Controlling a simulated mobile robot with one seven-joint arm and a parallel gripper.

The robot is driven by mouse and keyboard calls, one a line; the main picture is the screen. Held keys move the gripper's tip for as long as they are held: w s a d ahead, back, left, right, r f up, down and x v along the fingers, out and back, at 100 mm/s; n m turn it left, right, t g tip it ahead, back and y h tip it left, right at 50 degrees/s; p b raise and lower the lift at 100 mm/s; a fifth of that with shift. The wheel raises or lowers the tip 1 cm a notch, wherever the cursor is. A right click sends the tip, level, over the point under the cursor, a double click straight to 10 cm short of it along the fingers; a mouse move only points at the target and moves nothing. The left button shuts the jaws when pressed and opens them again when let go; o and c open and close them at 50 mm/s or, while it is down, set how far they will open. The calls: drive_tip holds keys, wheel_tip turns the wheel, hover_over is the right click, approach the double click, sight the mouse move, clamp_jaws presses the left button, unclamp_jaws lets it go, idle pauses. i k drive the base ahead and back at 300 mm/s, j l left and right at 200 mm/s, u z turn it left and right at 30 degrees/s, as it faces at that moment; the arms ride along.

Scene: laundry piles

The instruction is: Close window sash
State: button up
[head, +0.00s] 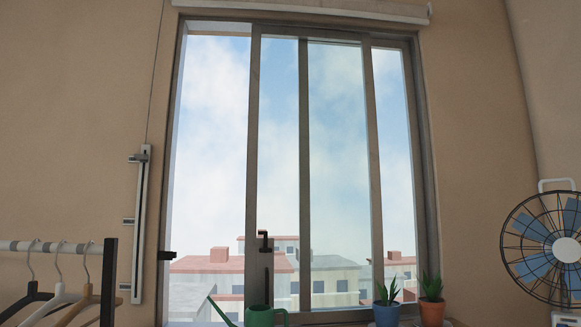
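The window sash (253,150) is a grey-framed sliding pane set toward the middle and right of the window frame (176,150). A wide gap lies between its left stile and the frame's left jamb, so the window stands open on the left. A dark handle (265,241) is on the lower part of the sash's left stile. A small dark catch (167,255) is on the left jamb. Another upright (304,150) shows through the sash glass. My gripper is not in view.
A green watering can (262,316) and two potted plants (386,313) (431,308) stand at the window's bottom edge. A rail with hangers (60,246) is at lower left. A fan (548,245) is at right. A rolled blind (300,10) hangs above.

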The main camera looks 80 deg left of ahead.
sight(259, 267)
drive_tip(key=u, duration=2.05)
